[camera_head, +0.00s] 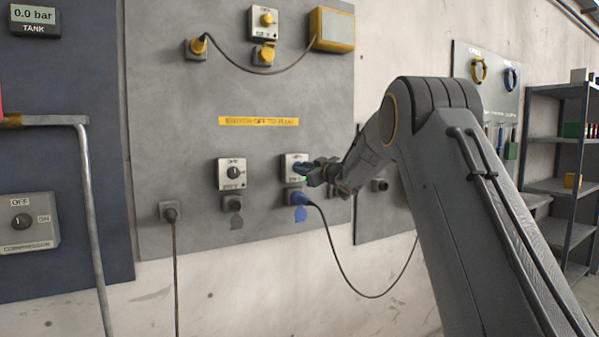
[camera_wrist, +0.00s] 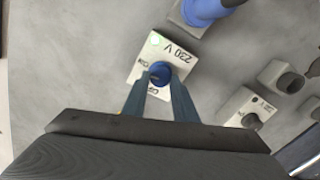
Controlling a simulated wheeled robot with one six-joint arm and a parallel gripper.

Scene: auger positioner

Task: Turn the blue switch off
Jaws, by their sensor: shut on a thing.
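The blue switch is a round blue knob (camera_wrist: 160,74) on a white 230 V box (camera_head: 289,172) on the grey wall panel. My gripper (camera_head: 310,171) reaches in from the right and hides part of the box. In the wrist view its two blue-grey fingers (camera_wrist: 160,82) lie on either side of the knob and are shut on it. The knob's exact pointing is hard to read between the fingers.
A blue plug (camera_head: 298,198) with a hanging cable sits just below the box. A similar box with a black switch (camera_head: 232,173) is to its left. A yellow switch box (camera_head: 265,22) is above. A shelf (camera_head: 560,150) stands at the far right.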

